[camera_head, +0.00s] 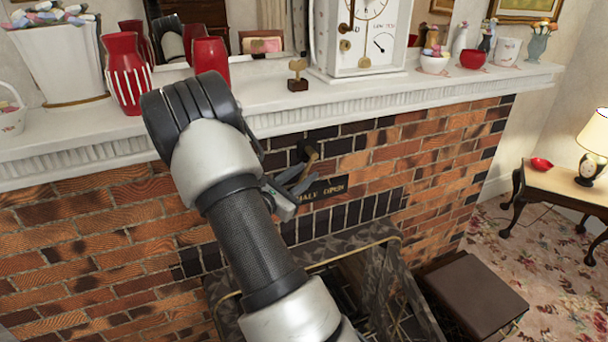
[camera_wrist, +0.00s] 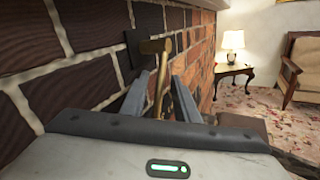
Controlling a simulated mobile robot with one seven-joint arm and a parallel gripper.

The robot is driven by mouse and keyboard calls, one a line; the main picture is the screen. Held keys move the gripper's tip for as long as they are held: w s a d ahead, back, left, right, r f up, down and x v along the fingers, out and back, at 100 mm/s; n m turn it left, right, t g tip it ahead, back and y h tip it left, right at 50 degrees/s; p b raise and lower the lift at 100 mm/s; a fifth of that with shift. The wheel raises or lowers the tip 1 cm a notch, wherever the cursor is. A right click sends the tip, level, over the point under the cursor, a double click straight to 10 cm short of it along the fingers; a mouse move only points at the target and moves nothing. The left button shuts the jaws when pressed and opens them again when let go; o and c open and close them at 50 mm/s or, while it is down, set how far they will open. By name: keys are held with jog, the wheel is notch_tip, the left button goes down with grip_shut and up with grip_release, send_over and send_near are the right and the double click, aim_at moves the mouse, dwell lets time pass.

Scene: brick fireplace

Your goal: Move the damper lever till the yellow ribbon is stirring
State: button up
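The brass damper lever (camera_head: 308,152) sticks out from a dark mount on the brick face, below the mantel. In the wrist view the lever (camera_wrist: 157,75) stands out from a dark plate on the bricks. A dark sign under it reads "HALF OPEN" (camera_head: 322,190). My gripper (camera_head: 300,178) is just below the lever in the head view. In the wrist view my gripper (camera_wrist: 161,84) has its fingers apart, with the lever showing between them; I cannot tell if either finger touches it. I cannot make out a yellow ribbon in either view.
The white mantel (camera_head: 275,112) above holds a clock (camera_head: 362,40), red vases (camera_head: 126,72) and a small brass-topped block (camera_head: 298,75). A dark patterned fire surround (camera_head: 345,243) and a brown box (camera_head: 475,295) stand below. A lamp table (camera_head: 563,190) is at the right, across open carpet.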

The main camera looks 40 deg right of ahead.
jog(key=shift+w+d, duration=0.1)
jog(key=shift+d, duration=0.15)
grip_shut()
